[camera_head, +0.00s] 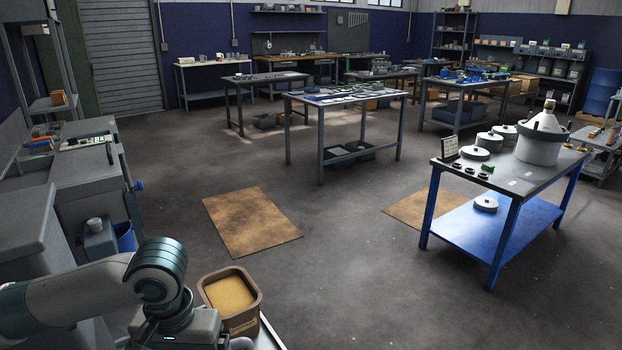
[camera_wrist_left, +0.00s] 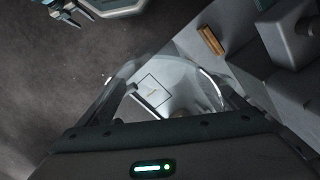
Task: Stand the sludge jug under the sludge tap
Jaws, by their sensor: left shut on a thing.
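In the left wrist view my left gripper (camera_wrist_left: 172,98) is shut on a clear, see-through vessel (camera_wrist_left: 126,70), which I take to be the sludge jug. Its curved rim shows between the fingers, and a grey surface with a thin dark square outline shows through or below it. I cannot tell whether it touches that surface. In the head view my left arm comes in at the bottom left; its fingers and the vessel are hidden below the picture edge. I cannot make out the sludge tap in either view.
A brown tub (camera_head: 252,318) with tan contents stands beside my left wrist. Grey cabinets (camera_head: 82,182) line the left side. A blue-legged table (camera_head: 520,180) with a pale conical vessel (camera_head: 541,146) stands at right. The floor between is open, with brown mats (camera_head: 250,220).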

